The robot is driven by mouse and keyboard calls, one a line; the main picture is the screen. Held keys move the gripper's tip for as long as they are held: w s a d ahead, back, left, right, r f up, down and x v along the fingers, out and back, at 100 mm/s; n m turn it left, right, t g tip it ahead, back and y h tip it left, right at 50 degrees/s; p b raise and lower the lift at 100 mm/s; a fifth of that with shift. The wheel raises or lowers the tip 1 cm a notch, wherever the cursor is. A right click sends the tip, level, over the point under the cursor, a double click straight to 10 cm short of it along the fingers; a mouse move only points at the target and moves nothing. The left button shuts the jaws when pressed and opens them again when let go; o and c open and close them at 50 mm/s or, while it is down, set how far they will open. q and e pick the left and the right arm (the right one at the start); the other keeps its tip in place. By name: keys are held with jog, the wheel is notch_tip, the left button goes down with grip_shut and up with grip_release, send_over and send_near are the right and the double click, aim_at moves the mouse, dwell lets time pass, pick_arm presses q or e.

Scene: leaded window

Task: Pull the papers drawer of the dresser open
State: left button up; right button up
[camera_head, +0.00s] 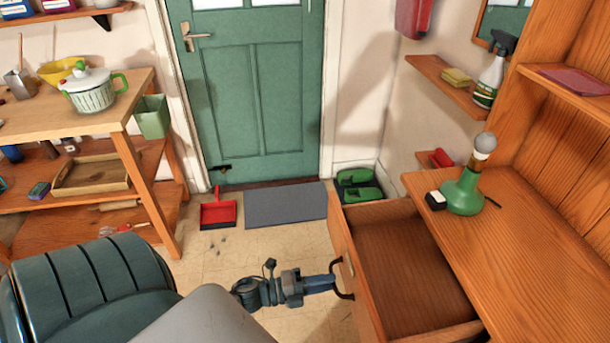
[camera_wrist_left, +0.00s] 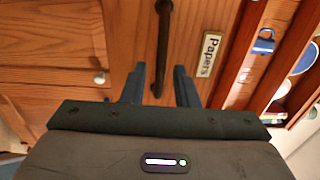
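The papers drawer (camera_head: 410,275) of the wooden dresser (camera_head: 530,245) stands pulled well out, and its inside looks empty. In the left wrist view its front carries a "Papers" label (camera_wrist_left: 208,54) beside a dark bar handle (camera_wrist_left: 163,30). My left gripper (camera_head: 333,284) is at the handle on the drawer front. In the left wrist view the fingers of the left gripper (camera_wrist_left: 160,84) stand apart on either side of the handle's end, with a visible gap on both sides. My right gripper is not in view.
A green lamp (camera_head: 463,192) stands on the dresser top. A grey mat (camera_head: 286,204) and red dustpan (camera_head: 218,213) lie before the green door (camera_head: 258,100). A wooden table (camera_head: 130,105) stands at left. Floor shows clear between the mat and my left arm.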

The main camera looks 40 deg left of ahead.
pick_arm(q)
jog(key=b+v, duration=0.1)
jog(key=v, duration=0.7)
jog(key=shift+s, duration=0.2)
jog(key=shift+a+f, duration=0.1)
jog(key=shift+a, duration=0.05)
